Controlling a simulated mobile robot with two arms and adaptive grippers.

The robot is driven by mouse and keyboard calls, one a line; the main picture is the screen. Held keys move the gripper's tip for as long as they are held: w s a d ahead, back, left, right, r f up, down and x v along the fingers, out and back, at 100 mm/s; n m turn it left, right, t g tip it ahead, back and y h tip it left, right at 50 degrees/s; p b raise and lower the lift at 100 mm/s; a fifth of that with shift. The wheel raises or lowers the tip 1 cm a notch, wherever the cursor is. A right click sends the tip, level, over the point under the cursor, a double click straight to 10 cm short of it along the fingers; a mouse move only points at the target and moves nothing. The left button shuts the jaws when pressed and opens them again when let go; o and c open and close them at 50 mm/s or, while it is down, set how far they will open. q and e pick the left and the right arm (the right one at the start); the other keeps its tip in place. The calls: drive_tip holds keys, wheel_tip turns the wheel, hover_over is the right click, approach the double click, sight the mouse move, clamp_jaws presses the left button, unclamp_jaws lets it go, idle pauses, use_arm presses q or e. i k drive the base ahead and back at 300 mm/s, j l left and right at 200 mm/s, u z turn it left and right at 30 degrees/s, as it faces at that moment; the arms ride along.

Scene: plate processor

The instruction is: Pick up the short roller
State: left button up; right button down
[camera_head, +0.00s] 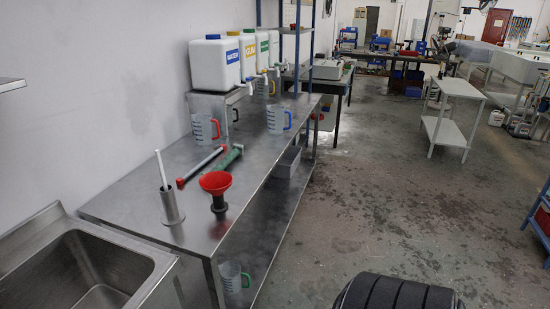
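Two rollers lie side by side on the steel table. Neither of my grippers shows in the head view.
On the steel table (125,204), a red funnel (215,182) and a metal holder with a white stick (171,205) stand nearer than the rollers. Measuring jugs (277,120) and white canisters (216,66) stand behind. A sink (85,270) is at lower left.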

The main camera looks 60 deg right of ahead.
sight(237, 150)
drive_tip(key=z, duration=1.5)
drive_tip(key=i+j+u, duration=0.1)
drive_tip(key=u, duration=1.35)
drive_tip(key=i+l, duration=0.1)
drive_tip(key=l, duration=0.8)
drive_tip(key=i+l+z, duration=0.1)
drive_tip(key=l, duration=0.4)
drive_tip(key=i+l, duration=0.15)
drive_tip(key=l, duration=0.3)
